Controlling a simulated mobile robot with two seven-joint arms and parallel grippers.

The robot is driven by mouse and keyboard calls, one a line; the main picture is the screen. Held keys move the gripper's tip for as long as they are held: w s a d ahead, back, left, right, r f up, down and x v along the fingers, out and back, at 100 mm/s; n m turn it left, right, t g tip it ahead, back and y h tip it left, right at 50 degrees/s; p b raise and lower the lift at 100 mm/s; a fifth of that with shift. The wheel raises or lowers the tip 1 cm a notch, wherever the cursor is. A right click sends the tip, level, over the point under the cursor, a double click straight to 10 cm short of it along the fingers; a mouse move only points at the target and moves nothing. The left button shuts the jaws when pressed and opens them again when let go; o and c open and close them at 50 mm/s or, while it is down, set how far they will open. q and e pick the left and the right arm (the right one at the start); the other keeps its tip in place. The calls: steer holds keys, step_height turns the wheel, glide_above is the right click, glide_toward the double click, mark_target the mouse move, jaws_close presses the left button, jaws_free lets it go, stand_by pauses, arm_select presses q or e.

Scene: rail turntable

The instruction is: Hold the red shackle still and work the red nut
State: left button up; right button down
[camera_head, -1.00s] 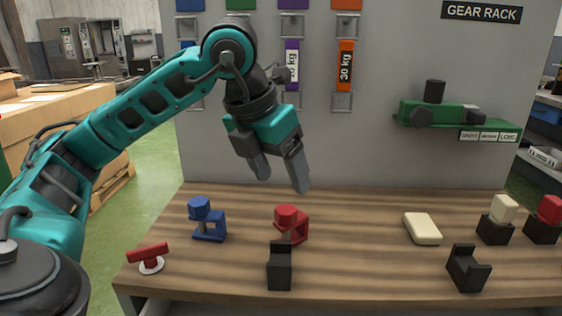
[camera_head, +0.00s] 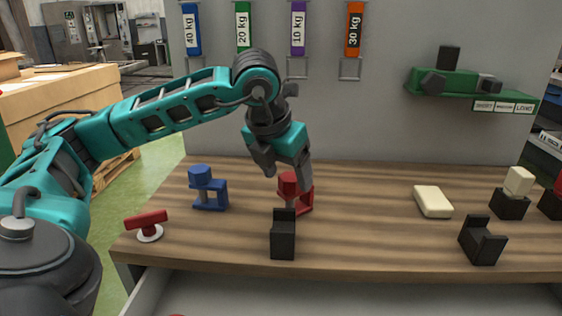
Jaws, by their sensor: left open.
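The red shackle (camera_head: 307,197) stands on the wooden bench, left of the middle, partly hidden by a black block in front of it. The red nut (camera_head: 286,189) sits at its top, partly covered by my gripper. My left gripper (camera_head: 287,175) points down with its jaws open, its fingertips at the height of the nut. One finger is on the left of the nut and the other at its right. I cannot tell whether they touch it. My right gripper is not in view.
A blue shackle (camera_head: 210,194) stands to the left, with a red T-handle (camera_head: 148,223) nearer the front. A black notched block (camera_head: 283,236) stands just before the red shackle. A cream block (camera_head: 433,201) and another black holder (camera_head: 482,240) are at right. Bench between is clear.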

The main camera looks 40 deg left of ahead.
arm_select(q)
steer(key=shift+w+f, duration=0.1)
steer(key=shift+f, duration=0.15)
steer(key=shift+c, duration=0.4)
steer(key=c, duration=1.2)
steer(key=n, duration=0.1)
steer(key=n+y, duration=0.1)
steer(key=n+p, duration=0.1)
steer(key=n, duration=0.1)
steer(key=shift+w+d+r+g+y, duration=0.1)
steer(key=shift+w+d+g+y, duration=0.05)
steer(key=shift+d+g+y, duration=0.15)
steer(key=shift+n+y, duration=0.3)
steer(key=shift+n, duration=0.8)
steer(key=shift+p, duration=0.35)
